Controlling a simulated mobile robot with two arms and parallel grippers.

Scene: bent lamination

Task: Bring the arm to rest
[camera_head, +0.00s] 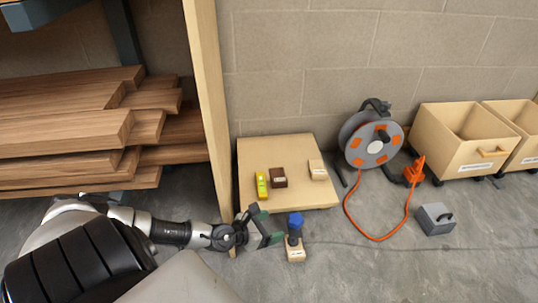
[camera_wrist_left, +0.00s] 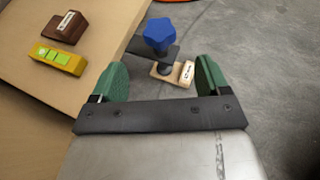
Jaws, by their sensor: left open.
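My left gripper (camera_head: 262,228) reaches in from the left, in front of the low board's near edge. Its two green fingers are apart and nothing is between them in the left wrist view (camera_wrist_left: 160,82). A blue-knobbed clamp-like piece (camera_head: 295,226) stands just right of the gripper, over a small labelled wooden block (camera_head: 296,254). The blue knob (camera_wrist_left: 160,33) and block (camera_wrist_left: 184,75) lie beyond the fingertips in the wrist view, apart from them. My right gripper does not show in either view.
A cable reel (camera_head: 372,140), grey box (camera_head: 435,219) and wooden bins (camera_head: 463,145) stand right. Stacked planks (camera_head: 65,130) are left. Front-right floor is clear.

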